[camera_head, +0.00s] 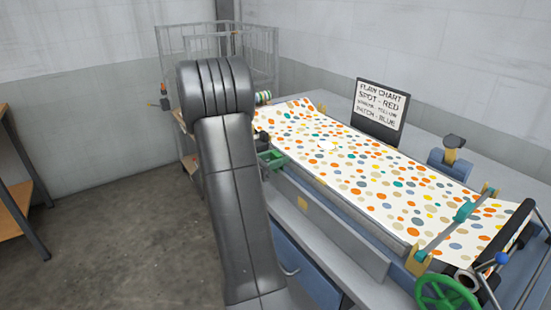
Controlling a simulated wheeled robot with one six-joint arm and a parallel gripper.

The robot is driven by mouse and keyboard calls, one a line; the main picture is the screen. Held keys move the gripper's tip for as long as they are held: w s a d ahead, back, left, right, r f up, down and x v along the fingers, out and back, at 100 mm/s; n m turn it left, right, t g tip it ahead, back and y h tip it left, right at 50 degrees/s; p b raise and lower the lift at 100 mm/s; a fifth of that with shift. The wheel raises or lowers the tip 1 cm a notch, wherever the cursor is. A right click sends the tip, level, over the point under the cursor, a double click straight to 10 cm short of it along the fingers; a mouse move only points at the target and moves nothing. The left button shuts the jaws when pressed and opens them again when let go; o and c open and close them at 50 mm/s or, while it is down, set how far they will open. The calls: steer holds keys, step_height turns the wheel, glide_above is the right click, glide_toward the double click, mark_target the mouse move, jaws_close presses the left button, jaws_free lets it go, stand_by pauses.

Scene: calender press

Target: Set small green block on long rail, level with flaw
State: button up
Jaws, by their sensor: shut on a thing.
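A patterned sheet (385,185) with many coloured dots lies along the press bed. A pale round mark (327,146) stands out near its far left part; I cannot tell for sure that it is the flaw. A long grey rail (335,236) runs along the sheet's near side. A green piece (271,158) shows at the rail's far left end, just right of my arm; I cannot tell whether it is the small block. My gripper is not in view; my dark arm stands in front of the left end of the press and hides what is behind it.
A sign (381,104) headed as a flaw chart stands behind the sheet. A green handwheel (446,293) and rollers are at the near right. A wire cage (262,50) stands at the back. A wooden shelf (14,215) is at left; the floor between is clear.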

steer(key=shift+f+b, duration=0.4)
steer(key=shift+f, duration=0.1)
steer(key=o, duration=1)
steer(key=shift+o, duration=0.2)
steer(key=b+v, duration=0.1)
steer(key=v, duration=1.2)
steer(key=shift+s+a, duration=0.25)
steer(key=shift+a, duration=0.05)
steer(key=p+x, duration=0.1)
steer(key=x, duration=1.3)
steer(key=shift+r, duration=0.1)
